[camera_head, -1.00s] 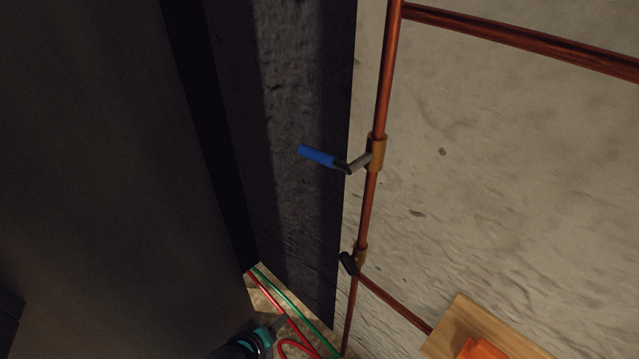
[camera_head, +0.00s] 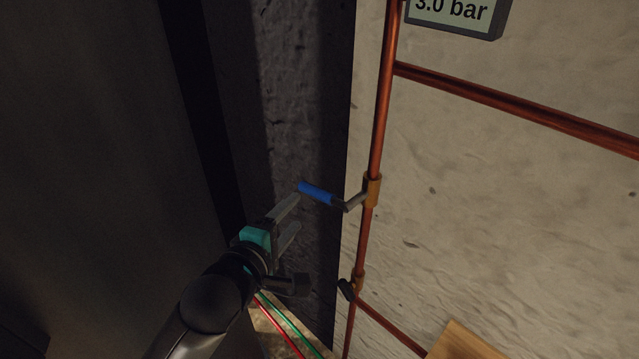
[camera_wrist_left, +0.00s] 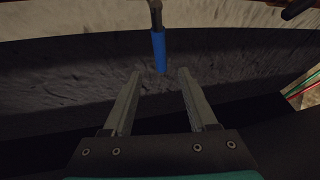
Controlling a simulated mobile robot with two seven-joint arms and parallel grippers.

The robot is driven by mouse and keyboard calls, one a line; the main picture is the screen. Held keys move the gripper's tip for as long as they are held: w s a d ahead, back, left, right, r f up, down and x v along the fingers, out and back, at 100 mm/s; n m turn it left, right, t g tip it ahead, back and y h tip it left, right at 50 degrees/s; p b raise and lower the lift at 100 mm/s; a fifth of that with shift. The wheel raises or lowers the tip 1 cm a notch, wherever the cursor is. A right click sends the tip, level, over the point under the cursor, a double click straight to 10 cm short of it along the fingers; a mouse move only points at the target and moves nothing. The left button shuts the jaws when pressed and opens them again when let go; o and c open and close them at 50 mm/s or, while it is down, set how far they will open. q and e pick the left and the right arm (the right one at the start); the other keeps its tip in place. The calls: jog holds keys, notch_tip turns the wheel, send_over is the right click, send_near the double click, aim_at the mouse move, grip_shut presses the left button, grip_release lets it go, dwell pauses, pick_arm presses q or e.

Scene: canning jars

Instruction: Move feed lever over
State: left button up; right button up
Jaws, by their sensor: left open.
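The feed lever has a blue grip (camera_head: 316,192) on a grey bent arm. The arm joins a brass valve body (camera_head: 372,190) on the upright copper pipe, and the lever points left from the pipe. My left gripper (camera_head: 297,214) is open, just below and left of the blue grip in the head view. In the left wrist view the blue grip (camera_wrist_left: 159,51) hangs at the top centre. Its free end is close to the gap between the two open fingertips (camera_wrist_left: 161,73), which look empty. My right gripper is not in view.
A black-handled valve (camera_head: 347,289) sits lower on the pipe at a branch. Another copper pipe (camera_head: 520,110) runs right, below a display reading 3.0 bar (camera_head: 455,12). Red and green hoses (camera_head: 285,325) lie below. A wooden surface (camera_head: 463,343) is at bottom right. Dark panels stand left.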

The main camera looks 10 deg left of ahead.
pick_arm(q)
jog(key=x, duration=1.4)
jog(key=shift+f+b, duration=0.15)
jog(key=shift+b, duration=0.2)
jog(key=shift+a, duration=0.1)
grip_shut()
dwell(0.8)
